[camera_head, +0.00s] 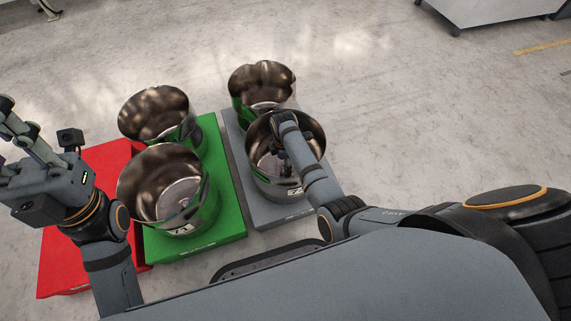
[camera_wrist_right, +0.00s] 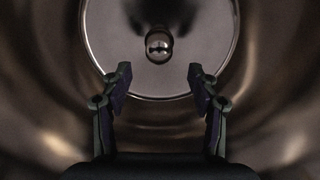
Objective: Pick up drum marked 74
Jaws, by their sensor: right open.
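Several open metal drums stand on coloured platforms in the head view. The front right drum (camera_head: 312,140) has a label (camera_head: 295,191) that starts with 7; its second digit is unclear. The front left drum (camera_head: 150,185) has a label (camera_head: 181,230) too small to read surely. My right gripper (camera_head: 284,165) reaches down inside the front right drum. In the right wrist view its fingers (camera_wrist_right: 158,82) are open and empty, with a round knob (camera_wrist_right: 159,44) on the drum's bottom beyond them. My left gripper (camera_head: 18,135) is raised at the left edge, apart from the drums.
Two more drums, back left (camera_head: 158,113) and back right (camera_head: 263,84), stand behind. The platforms are red (camera_head: 62,250), green (camera_head: 228,200) and grey (camera_head: 265,212). A pale cabinet (camera_head: 490,8) stands far back right. The floor (camera_head: 420,120) to the right is clear.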

